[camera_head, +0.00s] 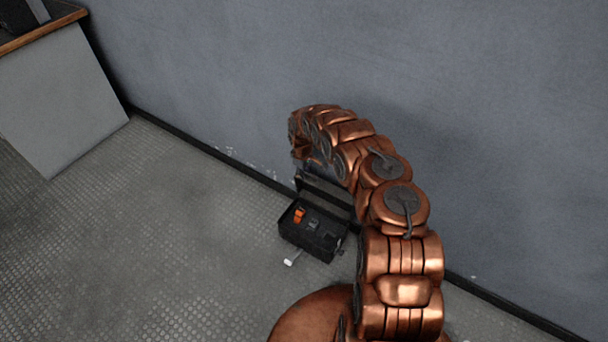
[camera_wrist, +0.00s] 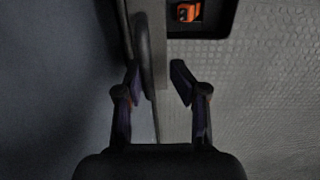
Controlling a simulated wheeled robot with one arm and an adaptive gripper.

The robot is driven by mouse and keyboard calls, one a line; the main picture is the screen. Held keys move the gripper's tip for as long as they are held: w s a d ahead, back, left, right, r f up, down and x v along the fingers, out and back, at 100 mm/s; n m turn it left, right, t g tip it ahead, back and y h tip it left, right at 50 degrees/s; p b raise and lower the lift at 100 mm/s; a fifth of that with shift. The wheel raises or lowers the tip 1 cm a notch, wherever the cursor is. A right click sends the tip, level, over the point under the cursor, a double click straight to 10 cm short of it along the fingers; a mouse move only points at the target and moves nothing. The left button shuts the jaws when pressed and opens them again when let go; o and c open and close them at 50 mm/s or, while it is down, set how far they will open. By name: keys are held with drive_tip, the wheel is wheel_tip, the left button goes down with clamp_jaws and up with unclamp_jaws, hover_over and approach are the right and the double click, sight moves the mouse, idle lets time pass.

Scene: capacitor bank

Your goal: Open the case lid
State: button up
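The black case (camera_head: 312,238) stands on the floor close to the wall, with its inside showing. Its lid (camera_head: 325,193) is raised and leans back toward the wall; my arm covers part of it. An orange item (camera_head: 299,215) and dark items lie inside the case. In the wrist view the case (camera_wrist: 232,22) is at the top, with the orange item (camera_wrist: 188,12) in it. The lid's edge (camera_wrist: 144,45) runs down toward my gripper (camera_wrist: 157,78). My gripper is open, with its fingertips apart near this edge; I cannot tell whether they touch it.
The wall (camera_head: 440,130) is close behind the case. A small pale piece (camera_head: 292,261) sits at the case's front left corner. A grey cabinet (camera_head: 60,100) with a wooden top stands at the far left. The patterned floor (camera_head: 150,240) left of the case is clear.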

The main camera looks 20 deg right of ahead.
wheel_tip(320, 180, up, 11)
drive_tip(key=shift+s+a, duration=0.2)
drive_tip(key=shift+s, duration=0.05)
idle(0.4)
drive_tip(key=shift+r, duration=0.1)
idle(0.3)
